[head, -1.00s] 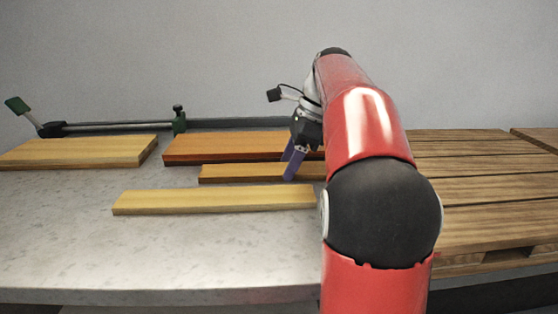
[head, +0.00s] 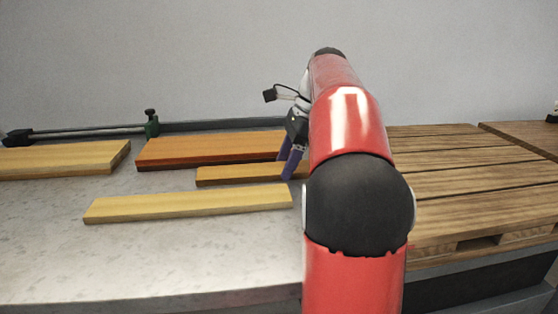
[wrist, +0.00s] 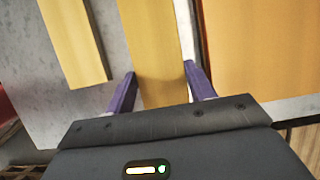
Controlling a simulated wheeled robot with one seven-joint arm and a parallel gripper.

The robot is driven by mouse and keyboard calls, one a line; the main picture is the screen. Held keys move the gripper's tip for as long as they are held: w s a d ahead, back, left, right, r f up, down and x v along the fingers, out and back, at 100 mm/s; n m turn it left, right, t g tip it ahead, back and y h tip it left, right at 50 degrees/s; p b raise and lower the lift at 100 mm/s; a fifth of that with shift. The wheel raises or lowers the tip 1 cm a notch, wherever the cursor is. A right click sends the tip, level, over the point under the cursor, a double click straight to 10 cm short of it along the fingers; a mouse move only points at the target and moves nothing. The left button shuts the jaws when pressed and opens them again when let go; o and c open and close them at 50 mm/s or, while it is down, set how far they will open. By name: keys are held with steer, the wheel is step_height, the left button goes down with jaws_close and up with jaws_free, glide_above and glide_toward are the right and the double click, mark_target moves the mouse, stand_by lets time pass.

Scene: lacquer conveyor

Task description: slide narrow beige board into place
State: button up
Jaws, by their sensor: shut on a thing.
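The narrow beige board (head: 235,175) lies on the grey worktop between an orange-brown board behind it and a pale yellow board in front. My gripper (head: 289,170) is at its right part, with its purple fingers pointing down. In the wrist view my gripper (wrist: 159,70) is shut on the narrow board (wrist: 150,45), one finger along each long side. The board's right end is hidden behind my red arm in the head view.
The orange-brown board (head: 205,150) lies close behind, the pale yellow board (head: 190,203) in front. Another pale board (head: 60,158) is at the left. A green-ended clamp (head: 151,123) lies along the back rail. A slatted wooden pallet (head: 450,185) is at the right.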

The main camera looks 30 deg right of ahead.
steer(key=shift+s+d, duration=0.9)
steer(key=shift+d, duration=1.25)
steer(key=shift+s+d, duration=0.9)
steer(key=shift+d, duration=1.3)
steer(key=shift+s+d, duration=0.9)
steer(key=shift+d, duration=1.25)
